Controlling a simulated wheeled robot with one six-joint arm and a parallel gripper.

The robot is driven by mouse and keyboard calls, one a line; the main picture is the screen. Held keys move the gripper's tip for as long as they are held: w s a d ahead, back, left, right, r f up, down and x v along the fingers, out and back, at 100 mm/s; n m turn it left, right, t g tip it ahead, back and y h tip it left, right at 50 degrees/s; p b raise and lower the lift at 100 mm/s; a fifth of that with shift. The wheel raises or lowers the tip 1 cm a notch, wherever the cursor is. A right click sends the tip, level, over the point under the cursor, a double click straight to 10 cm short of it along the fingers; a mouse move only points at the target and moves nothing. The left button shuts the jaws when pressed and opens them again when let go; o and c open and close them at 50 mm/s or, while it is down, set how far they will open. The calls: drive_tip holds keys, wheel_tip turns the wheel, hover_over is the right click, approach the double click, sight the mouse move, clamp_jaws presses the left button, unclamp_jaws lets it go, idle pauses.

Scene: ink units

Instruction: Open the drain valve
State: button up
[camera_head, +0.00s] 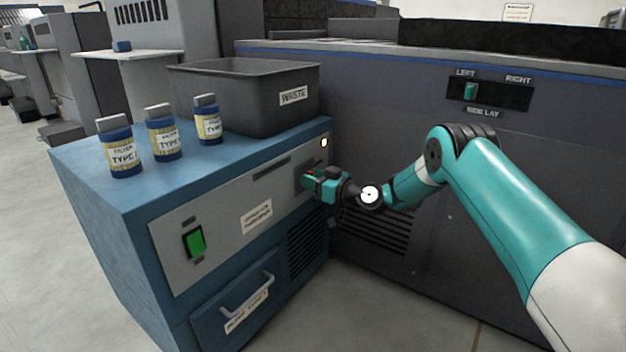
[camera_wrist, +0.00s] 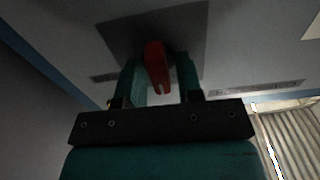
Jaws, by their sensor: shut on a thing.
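The drain valve handle (camera_wrist: 156,66) is a red lever on a dark square plate (camera_wrist: 120,32) in the wrist view. My gripper (camera_wrist: 160,78) has its two teal fingers on either side of the red lever and is shut on it. In the head view my gripper (camera_head: 312,176) reaches the right part of the blue unit's grey front panel (camera_head: 226,226). There a small bit of red shows at the fingertips, and the rest of the handle is hidden by my gripper.
A grey WASTE bin (camera_head: 220,95) and several labelled bottles (camera_head: 165,133) stand on the blue unit (camera_head: 90,165). The front has a green switch (camera_head: 196,241) and a drawer handle (camera_head: 247,297). A dark machine wall (camera_head: 385,125) stands behind my arm.

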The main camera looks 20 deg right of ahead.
drive_tip(key=m+p, duration=0.1)
drive_tip(key=m, duration=0.3)
drive_tip(key=shift+d+m+p, duration=0.15)
drive_tip(key=shift+m+p, duration=0.25)
drive_tip(key=m+p, duration=0.1)
drive_tip(key=m, duration=0.3)
drive_tip(key=shift+w, duration=0.1)
drive_tip(key=m+p, duration=0.1)
drive_tip(key=m, duration=0.3)
drive_tip(key=shift+d+f+m, duration=0.1)
drive_tip(key=shift+f+m, duration=0.05)
drive_tip(key=shift+m, duration=0.25)
drive_tip(key=shift+f+m+p, duration=0.15)
drive_tip(key=shift+m+p, duration=0.3)
drive_tip(key=shift+m, duration=1.55)
drive_tip(key=o, duration=0.6)
